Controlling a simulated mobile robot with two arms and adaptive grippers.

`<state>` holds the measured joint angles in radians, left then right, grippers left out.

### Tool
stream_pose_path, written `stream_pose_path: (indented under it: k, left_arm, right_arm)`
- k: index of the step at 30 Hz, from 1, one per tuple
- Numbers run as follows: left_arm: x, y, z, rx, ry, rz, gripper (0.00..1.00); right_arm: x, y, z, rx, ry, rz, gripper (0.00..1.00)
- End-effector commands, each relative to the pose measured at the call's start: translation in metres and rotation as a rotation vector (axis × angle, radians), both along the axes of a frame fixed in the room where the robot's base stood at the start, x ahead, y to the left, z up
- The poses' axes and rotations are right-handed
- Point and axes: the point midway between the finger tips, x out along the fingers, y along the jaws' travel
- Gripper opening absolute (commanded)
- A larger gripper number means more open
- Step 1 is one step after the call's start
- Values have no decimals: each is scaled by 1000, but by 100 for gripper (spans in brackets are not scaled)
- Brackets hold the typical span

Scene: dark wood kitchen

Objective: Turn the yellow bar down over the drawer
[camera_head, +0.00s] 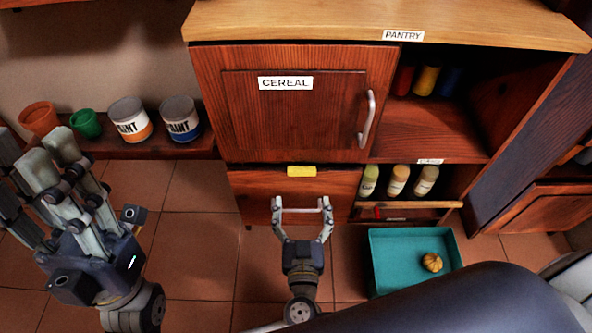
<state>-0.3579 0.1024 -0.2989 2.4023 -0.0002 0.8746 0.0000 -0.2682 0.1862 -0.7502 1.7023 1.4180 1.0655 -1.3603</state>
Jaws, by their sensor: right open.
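The small yellow bar (301,170) lies level at the top edge of the wooden drawer (250,190), just below the cereal cupboard door. The drawer looks shut. My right gripper (301,207) is open, with its fingertips at either end of the drawer's pale horizontal handle (302,210), below the yellow bar and apart from it. I cannot tell whether the fingertips touch the handle. My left gripper (48,160) is raised at the far left, away from the bar; its finger gap is unclear from this angle.
The cereal cupboard door (235,110) above is closed, with a vertical handle (368,118). Several bottles (397,180) stand on a shelf to the right. A teal tray (384,272) holding a small pumpkin (432,262) is at lower right. Paint cans (130,120) and pots stand at left.

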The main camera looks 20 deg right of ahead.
Motion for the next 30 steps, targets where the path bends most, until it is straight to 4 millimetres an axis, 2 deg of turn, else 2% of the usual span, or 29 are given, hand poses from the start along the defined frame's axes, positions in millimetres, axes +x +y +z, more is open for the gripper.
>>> stream_pose_path:
  k: [2, 6, 12, 18, 26, 29, 30]
  left_arm:
    - [-8, 2, -5, -18, -37, -3, 40]
    - [-7, 2, -15, -15, -32, -3, 40]
    - [-5, 1, -27, -12, -26, -2, 40]
    - [-4, 1, -25, -9, -41, -2, 40]
    - [-3, 1, -23, -7, -44, 0, 40]
    - [-3, 1, -23, -7, -44, 0, 40]
    - [-3, 1, -23, -7, -44, 0, 40]
  right_arm:
    - [16, -4, -1, 1, -8, 0, 80]
    - [43, -12, -1, 2, -9, 0, 80]
    - [73, -21, -1, 2, -7, 0, 80]
    - [86, -25, 1, 3, -5, 0, 80]
    - [87, -25, 2, 3, -5, 0, 80]
    - [87, -25, 2, 3, -5, 0, 62]
    - [87, -25, 2, 3, -5, 0, 53]
